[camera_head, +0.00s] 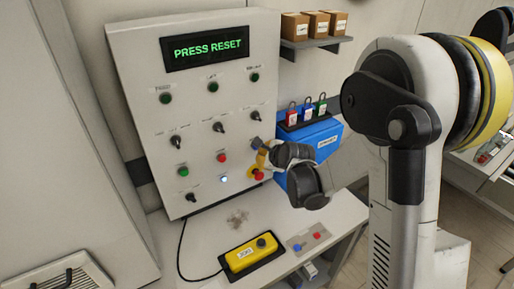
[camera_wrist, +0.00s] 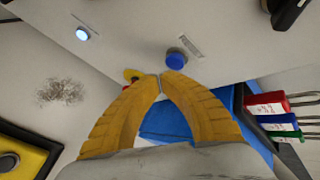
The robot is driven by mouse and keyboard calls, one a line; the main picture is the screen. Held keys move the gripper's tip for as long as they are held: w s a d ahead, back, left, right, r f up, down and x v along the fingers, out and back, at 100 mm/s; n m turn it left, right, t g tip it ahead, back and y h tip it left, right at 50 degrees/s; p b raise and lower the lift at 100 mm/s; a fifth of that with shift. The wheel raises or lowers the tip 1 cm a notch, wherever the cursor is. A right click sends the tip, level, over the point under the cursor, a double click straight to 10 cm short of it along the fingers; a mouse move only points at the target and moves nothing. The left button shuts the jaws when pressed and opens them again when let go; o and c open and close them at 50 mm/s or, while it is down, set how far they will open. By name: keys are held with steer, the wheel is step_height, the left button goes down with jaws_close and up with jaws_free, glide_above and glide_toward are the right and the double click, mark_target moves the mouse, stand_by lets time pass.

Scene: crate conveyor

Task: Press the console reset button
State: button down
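The console (camera_head: 150,110) is a pale upright panel with a green "PRESS RESET" display (camera_head: 208,47). My gripper (camera_head: 262,158) is at the panel's lower right; its yellow fingertips (camera_wrist: 160,79) meet, with nothing visible between them. In the wrist view, a blue round button (camera_wrist: 176,60) with a small label sits just beyond and right of the fingertips; contact cannot be told. A red stop button (camera_head: 258,175) on yellow lies below my gripper and is partly hidden by the fingers in the wrist view. A lit bluish-white button (camera_head: 224,180) is left of it. The labels are too small to read.
Switches (camera_head: 218,127) and a red button (camera_head: 222,157) are nearby on the panel. A blue lock box (camera_head: 327,146) with red, blue and green tags is right of my gripper. A yellow control box (camera_head: 240,259) lies on the table below.

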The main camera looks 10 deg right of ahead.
steer(key=shift+w, duration=0.1)
stand_by(0.5)
steer(key=shift+w+a, duration=0.15)
steer(key=shift+w, duration=0.15)
steer(key=shift+w+a, duration=0.1)
steer(key=shift+w, duration=0.35)
stand_by(0.7)
steer(key=shift+s, duration=0.15)
steer(key=shift+s+d+b, duration=0.25)
steer(key=shift+s+b, duration=0.1)
steer(key=shift+s, duration=0.35)
steer(key=s, duration=0.1)
steer(key=s+d, duration=0.1)
steer(key=s, duration=0.2)
steer(key=shift+s+d, duration=0.25)
steer(key=shift+s, duration=0.15)
stand_by(0.5)
